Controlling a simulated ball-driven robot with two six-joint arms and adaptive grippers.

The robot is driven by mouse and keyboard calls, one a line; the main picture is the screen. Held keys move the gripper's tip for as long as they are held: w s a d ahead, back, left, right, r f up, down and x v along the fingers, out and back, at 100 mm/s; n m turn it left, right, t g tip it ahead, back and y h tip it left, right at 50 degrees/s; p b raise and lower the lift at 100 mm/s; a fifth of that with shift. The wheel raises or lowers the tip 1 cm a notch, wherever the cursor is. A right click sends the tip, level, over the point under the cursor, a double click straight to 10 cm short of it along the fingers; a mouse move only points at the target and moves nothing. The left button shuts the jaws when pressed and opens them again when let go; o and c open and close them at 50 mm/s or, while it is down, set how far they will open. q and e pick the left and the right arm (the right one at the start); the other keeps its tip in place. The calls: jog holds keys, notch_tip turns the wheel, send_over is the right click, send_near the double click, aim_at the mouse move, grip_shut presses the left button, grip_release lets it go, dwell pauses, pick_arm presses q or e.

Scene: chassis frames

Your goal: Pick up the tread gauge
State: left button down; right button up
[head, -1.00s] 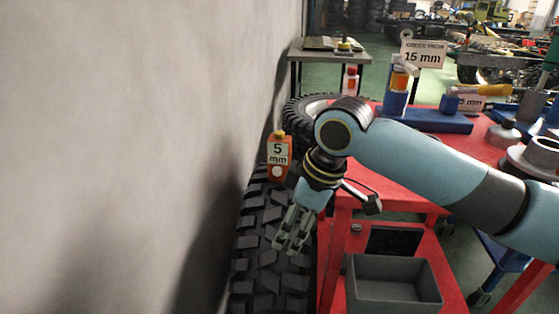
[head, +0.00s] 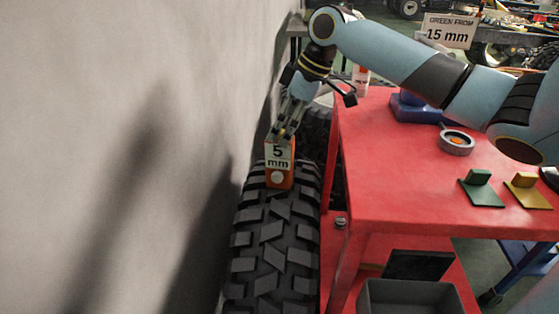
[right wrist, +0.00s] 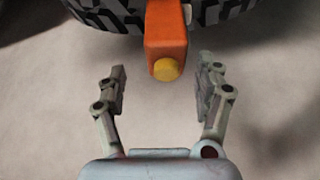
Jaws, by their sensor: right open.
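My left gripper is not in view.
A red table (head: 400,190) stands right of the tyre, with a round ring part (head: 457,141), a green piece (head: 481,190) and a yellow piece (head: 527,190) on it. A grey bin (head: 412,297) sits below. The wall (head: 120,120) is close on the left.

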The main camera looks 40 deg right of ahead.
aim_at(273, 150)
jog(key=shift+x, duration=1)
jog(key=x, duration=0.3)
jog(key=b+x, duration=0.1)
jog(key=shift+s+a+f, duration=0.25)
jog(key=shift+s+f, duration=0.05)
jog(key=shift+f, duration=0.05)
jog(key=shift+w+f, duration=0.15)
jog(key=shift+f, duration=0.2)
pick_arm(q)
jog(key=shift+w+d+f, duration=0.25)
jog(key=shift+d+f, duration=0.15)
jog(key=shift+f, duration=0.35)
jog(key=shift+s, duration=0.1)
pick_arm(e)
jog(key=shift+r, duration=0.1)
jog(key=c, duration=1.4)
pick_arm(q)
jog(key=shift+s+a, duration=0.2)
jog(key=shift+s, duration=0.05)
pick_arm(e)
grip_shut()
jog(key=shift+r, duration=0.1)
